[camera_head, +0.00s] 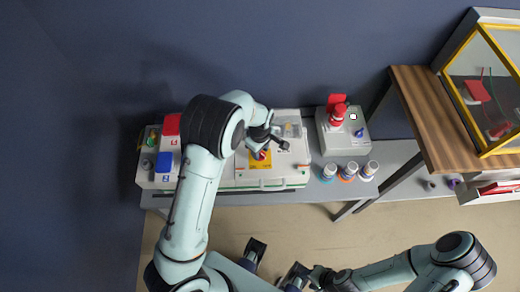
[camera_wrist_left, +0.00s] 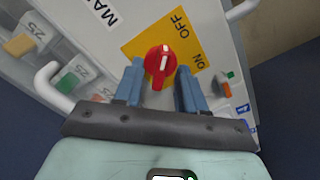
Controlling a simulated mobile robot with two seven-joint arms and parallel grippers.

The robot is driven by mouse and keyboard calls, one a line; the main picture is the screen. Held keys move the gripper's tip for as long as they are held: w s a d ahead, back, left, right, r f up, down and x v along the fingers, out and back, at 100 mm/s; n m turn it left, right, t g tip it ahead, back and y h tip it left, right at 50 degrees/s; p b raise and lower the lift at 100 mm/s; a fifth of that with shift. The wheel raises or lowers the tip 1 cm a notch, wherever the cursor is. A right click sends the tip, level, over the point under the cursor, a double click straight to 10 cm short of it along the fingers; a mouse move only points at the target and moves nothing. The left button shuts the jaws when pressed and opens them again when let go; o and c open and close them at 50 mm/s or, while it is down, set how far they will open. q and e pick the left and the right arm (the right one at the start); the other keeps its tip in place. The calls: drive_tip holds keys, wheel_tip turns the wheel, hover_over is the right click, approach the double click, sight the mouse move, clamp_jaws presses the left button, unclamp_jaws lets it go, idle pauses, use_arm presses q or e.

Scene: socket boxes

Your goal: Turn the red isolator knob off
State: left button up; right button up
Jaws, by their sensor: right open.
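The red isolator knob (camera_wrist_left: 160,62) is round with a raised grip and a white line, on a yellow plate (camera_wrist_left: 132,46) marked OFF and ON. In the left wrist view the white line runs nearly up and down the picture, its top end nearer OFF than ON. My left gripper (camera_wrist_left: 160,68) is open, with its blue fingers on either side of the knob and a visible gap at each side. In the head view my left gripper (camera_head: 267,151) is over the yellow plate (camera_head: 262,165) and partly hides the knob. My right gripper (camera_head: 316,275) is open and low in the picture, far from the panel.
The white panel (camera_head: 215,177) also carries handles and breakers with green (camera_wrist_left: 68,80) and orange (camera_wrist_left: 18,45) parts. A grey box (camera_head: 350,145) with a red part stands to the right, with several small pots (camera_head: 348,171) before it. A wooden shelf (camera_head: 435,115) is further right.

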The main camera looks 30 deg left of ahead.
use_arm(q)
wheel_tip(320, 180, up, 13)
drive_tip(key=p, duration=0.2)
drive_tip(key=shift+r, duration=0.2)
idle(0.4)
idle(0.4)
